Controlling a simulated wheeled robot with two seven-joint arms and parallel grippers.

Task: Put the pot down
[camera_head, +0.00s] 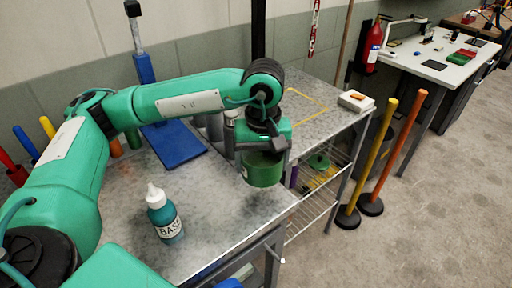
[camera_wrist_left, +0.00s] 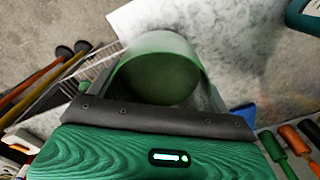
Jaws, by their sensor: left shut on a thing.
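The green pot (camera_head: 262,170) is held upright at the right edge of the grey metal table (camera_head: 225,215). My left gripper (camera_head: 276,150) is shut on the pot from above. In the left wrist view the round green pot (camera_wrist_left: 158,78) lies just past the dark gripper bar (camera_wrist_left: 160,119), with part of the tabletop behind it. Whether the pot's base touches the table cannot be told. My right gripper is not in view.
A teal BASE bottle (camera_head: 165,213) stands near the table's front. A blue stand (camera_head: 175,145) and grey cans (camera_head: 229,132) are behind the pot. A yellow-outlined area (camera_head: 303,103) lies on the farther tabletop. Yellow and orange posts (camera_head: 376,155) stand on the floor at right.

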